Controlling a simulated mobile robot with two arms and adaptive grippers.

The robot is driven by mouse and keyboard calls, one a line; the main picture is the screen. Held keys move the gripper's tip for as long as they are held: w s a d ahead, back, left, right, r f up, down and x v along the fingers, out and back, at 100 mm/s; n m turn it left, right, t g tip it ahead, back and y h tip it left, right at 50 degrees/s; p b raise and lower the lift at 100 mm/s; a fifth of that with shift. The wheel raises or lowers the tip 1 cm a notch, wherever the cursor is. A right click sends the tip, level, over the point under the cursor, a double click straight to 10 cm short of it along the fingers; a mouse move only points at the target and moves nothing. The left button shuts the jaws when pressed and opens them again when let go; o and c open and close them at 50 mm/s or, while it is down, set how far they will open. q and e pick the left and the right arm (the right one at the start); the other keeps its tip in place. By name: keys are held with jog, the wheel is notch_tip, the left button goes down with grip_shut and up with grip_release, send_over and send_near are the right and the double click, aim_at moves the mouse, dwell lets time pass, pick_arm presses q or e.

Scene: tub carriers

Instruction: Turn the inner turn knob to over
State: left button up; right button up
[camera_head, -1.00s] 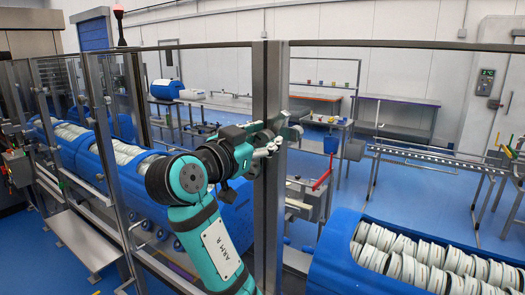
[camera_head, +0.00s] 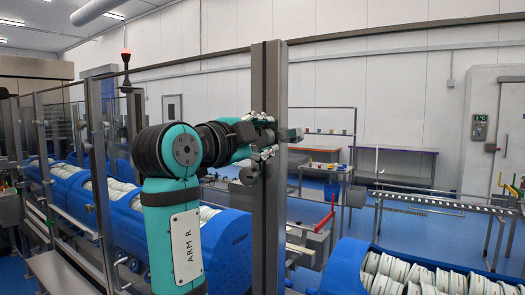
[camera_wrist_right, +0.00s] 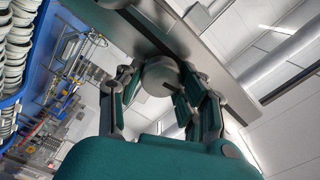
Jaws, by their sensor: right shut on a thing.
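The inner turn knob (camera_wrist_right: 159,79) is a round grey disc on the tall steel post (camera_head: 268,200). In the right wrist view it sits between the fingers of my right gripper (camera_wrist_right: 160,92), which are closed around it. In the head view my right gripper (camera_head: 264,140) is at the upper part of the post, with its fingers against it. The knob's markings and its turned position cannot be read. My left gripper is not in view.
Clear guard panels with steel posts (camera_head: 98,150) stand at the left. A roller conveyor (camera_head: 440,202) and benches stand farther back.

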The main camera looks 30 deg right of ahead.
jog(key=shift+m+b, duration=0.5)
jog(key=shift+m, duration=0.5)
jog(key=o, duration=1.2)
jog(key=shift+d, duration=0.1)
jog(key=shift+c, duration=0.2)
